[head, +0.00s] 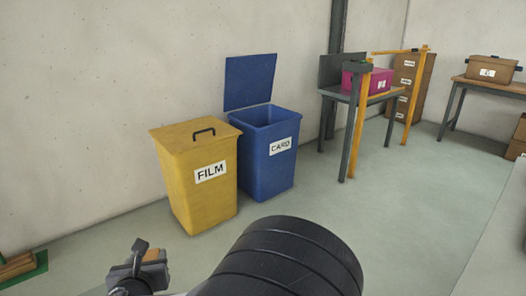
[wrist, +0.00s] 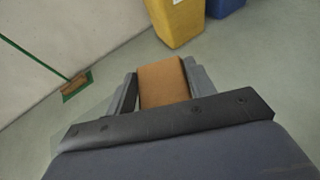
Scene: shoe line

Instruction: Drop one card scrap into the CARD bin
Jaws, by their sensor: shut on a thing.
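The blue CARD bin (head: 268,165) stands against the wall with its lid raised and its top open. Its lower part shows at the top of the wrist view (wrist: 225,6). My gripper (wrist: 163,82) is shut on a brown card scrap (wrist: 164,84), which sits between the two fingers. The inside bottom of the CARD bin is hidden.
A yellow FILM bin (head: 197,180) with a closed, handled lid stands just left of the CARD bin. A table with a pink box (head: 370,80) and an orange frame (head: 357,125) are to the right. The floor in front is clear.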

